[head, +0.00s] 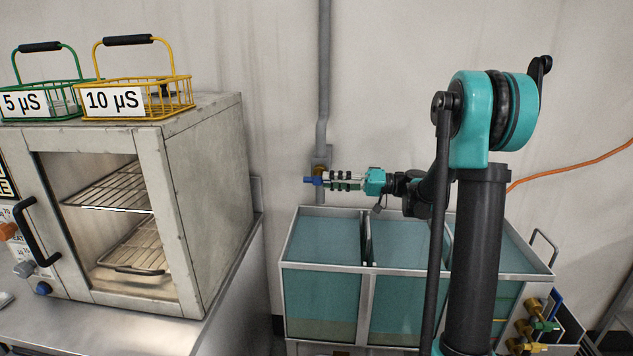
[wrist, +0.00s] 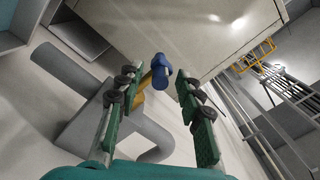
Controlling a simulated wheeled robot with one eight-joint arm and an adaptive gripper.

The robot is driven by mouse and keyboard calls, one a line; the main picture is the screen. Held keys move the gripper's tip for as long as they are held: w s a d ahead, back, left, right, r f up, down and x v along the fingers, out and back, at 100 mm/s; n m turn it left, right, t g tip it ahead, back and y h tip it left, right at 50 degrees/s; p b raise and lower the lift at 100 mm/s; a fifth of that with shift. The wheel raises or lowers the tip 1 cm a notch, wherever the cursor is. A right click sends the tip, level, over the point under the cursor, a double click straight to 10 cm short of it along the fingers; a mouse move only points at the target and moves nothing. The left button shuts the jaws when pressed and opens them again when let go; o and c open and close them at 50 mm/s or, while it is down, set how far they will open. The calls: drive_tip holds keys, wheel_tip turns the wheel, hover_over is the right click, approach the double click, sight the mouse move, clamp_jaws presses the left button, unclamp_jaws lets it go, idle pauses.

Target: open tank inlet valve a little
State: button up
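The tank inlet valve has a blue handle (head: 312,181), also in the wrist view (wrist: 162,69), on a brass body (head: 320,168). It sits on the grey pipe above the left end of the tank (head: 362,290). My gripper (head: 328,181) reaches in from the right at the height of the handle. In the wrist view my gripper (wrist: 157,84) is open, with a dark-and-green finger on each side. The blue handle shows between the fingertips, with gaps on both sides. I cannot tell how deep it lies between them. The fingers partly hide the brass body.
The grey pipe (head: 323,80) runs up the wall behind the valve. An oven (head: 205,190) stands at left, with green (head: 65,97) and yellow (head: 180,95) baskets on top. Several brass valves (head: 535,325) sit at lower right. The space between oven and valve is free.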

sight(316, 180)
drive_tip(key=shift+a, duration=2.5)
clamp_jaws()
